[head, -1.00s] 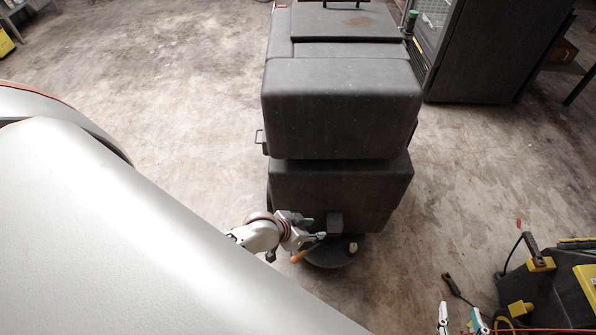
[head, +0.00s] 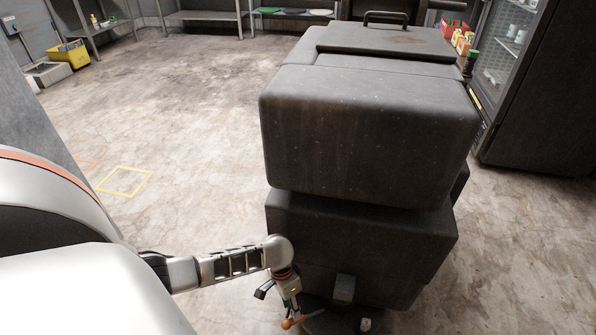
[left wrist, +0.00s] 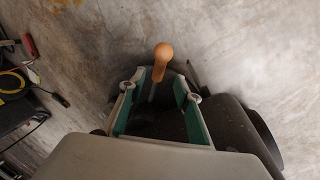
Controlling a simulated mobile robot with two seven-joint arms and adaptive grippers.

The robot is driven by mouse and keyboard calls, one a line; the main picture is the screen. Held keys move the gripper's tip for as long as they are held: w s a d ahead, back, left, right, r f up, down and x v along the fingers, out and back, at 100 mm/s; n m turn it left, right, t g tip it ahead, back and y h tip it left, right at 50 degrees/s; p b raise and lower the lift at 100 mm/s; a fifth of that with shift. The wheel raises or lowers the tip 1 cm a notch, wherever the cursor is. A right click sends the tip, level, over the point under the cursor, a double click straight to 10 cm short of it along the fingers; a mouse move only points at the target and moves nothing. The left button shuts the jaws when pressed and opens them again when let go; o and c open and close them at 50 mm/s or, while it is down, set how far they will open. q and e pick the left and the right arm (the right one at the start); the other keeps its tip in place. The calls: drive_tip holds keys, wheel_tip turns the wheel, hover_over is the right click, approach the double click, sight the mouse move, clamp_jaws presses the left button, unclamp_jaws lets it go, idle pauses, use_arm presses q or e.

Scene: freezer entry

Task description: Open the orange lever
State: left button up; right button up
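The orange lever (head: 290,322) shows at the bottom of the head view, low at the front of a dark grey machine (head: 360,130). In the left wrist view its rounded orange knob (left wrist: 162,60) stands on a thin shaft. My left gripper (head: 281,303) is pointed down at the lever. In the left wrist view its green-padded fingers (left wrist: 158,98) are spread apart, with the lever's shaft in the gap between them and the knob just past the tips. I cannot tell whether either finger touches it. My right gripper is not in view.
A small grey block (head: 344,289) sticks out of the machine's front, right of my left gripper. A glass-door cabinet (head: 520,85) stands at the right. Open concrete floor (head: 190,130) lies left of the machine. Cables and a red-handled tool (left wrist: 29,45) lie left in the wrist view.

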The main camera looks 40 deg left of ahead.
sight(292, 320)
use_arm(q)
drive_tip(key=x, duration=0.1)
drive_tip(key=b+x, duration=0.1)
drive_tip(key=x, duration=0.1)
drive_tip(key=b+x, duration=0.1)
drive_tip(key=x, duration=0.1)
drive_tip(key=shift+s+a+f, duration=0.1)
drive_tip(key=shift+s+f, duration=0.1)
drive_tip(key=shift+s, duration=0.2)
drive_tip(key=shift+f+b, duration=0.35)
drive_tip(key=shift+f, duration=0.2)
drive_tip(key=shift+w, duration=0.35)
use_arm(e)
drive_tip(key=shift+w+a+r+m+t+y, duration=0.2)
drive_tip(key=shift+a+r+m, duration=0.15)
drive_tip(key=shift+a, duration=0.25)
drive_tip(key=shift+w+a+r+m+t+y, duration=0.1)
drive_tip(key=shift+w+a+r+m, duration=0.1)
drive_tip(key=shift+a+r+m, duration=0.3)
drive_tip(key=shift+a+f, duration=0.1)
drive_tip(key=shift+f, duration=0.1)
use_arm(q)
drive_tip(key=shift+d, duration=0.25)
clamp_jaws()
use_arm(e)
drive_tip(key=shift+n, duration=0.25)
